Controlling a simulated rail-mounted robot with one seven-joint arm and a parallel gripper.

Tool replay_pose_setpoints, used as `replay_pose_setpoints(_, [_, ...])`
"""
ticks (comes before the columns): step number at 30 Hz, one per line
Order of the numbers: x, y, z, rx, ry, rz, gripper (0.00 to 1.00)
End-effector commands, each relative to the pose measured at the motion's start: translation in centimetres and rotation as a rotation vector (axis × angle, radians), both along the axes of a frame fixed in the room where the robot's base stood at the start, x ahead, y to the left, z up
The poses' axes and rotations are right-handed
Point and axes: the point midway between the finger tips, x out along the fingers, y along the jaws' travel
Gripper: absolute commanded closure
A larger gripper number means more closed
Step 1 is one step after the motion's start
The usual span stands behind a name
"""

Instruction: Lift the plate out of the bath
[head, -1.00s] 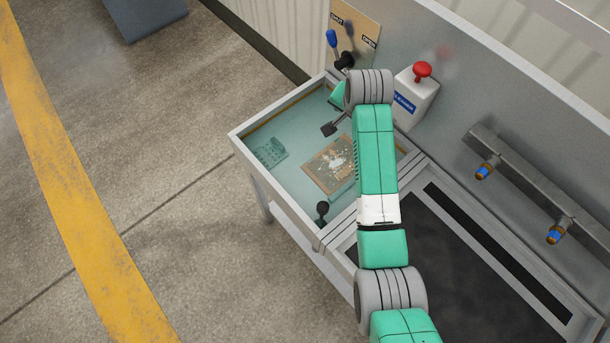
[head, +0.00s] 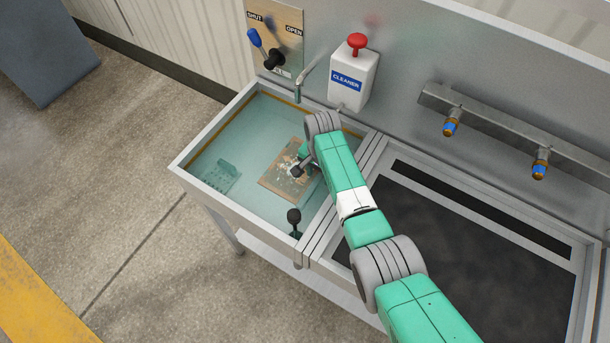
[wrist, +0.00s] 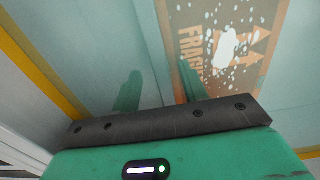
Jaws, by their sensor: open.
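The plate (head: 275,183) is a flat brown rectangle with white specks, lying in the pale blue bath (head: 232,128). In the wrist view the plate (wrist: 262,70) shows orange "FRAGILE" lettering and a white patch. My gripper (head: 297,171) is over the plate's right part in the head view and hides some of it. In the wrist view my gripper (wrist: 160,83) is open, its two green fingers apart and nothing held between them. One finger overlaps the plate's lettered edge and the other lies off the plate. I cannot tell whether they touch.
A green perforated piece (head: 216,176) sits at the bath's left. A black knob (head: 294,217) stands at the front rim. A tap (head: 305,72), a blue-handled lever (head: 265,48) and a cleaner dispenser (head: 354,75) are behind. A dark-floored basin (head: 465,250) is on the right.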

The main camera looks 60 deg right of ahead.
Motion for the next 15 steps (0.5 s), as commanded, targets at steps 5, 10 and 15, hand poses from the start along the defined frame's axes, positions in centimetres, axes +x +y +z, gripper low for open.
replay_pose_setpoints(5, [0.02,-0.02,-1.02,-0.001,-0.001,0.001,0.56])
replay_pose_setpoints(10, [0.03,-0.01,-0.94,-0.001,-0.001,0.001,0.62])
replay_pose_setpoints(15, [0.04,0.0,-0.94,-0.001,-0.001,0.001,0.96])
